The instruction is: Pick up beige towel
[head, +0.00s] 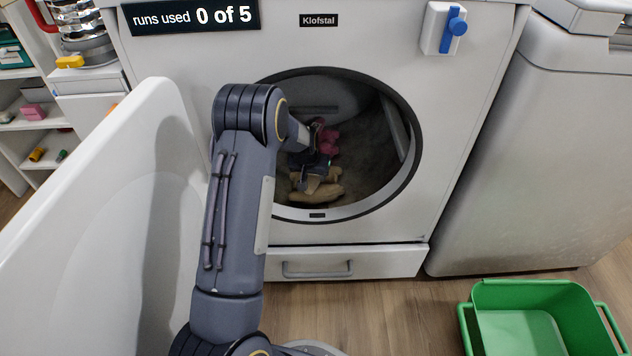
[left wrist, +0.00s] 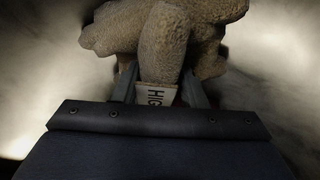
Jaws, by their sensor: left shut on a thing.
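The beige towel (head: 318,193) lies crumpled inside the open drum of the washing machine (head: 470,110). My left arm reaches through the round door opening. My left gripper (head: 314,178) is at the towel, shut on a fold of it. In the left wrist view the towel (left wrist: 165,35) bulges above and between the fingers (left wrist: 160,88). A white label with the letters "HIG" shows between the fingers, below the fold. The arm hides part of the drum's left side. My right gripper is out of view.
The round door rim (head: 413,150) surrounds my forearm. A white open door or panel (head: 90,230) stands at left. A green basket (head: 535,292) sits on the floor at lower right.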

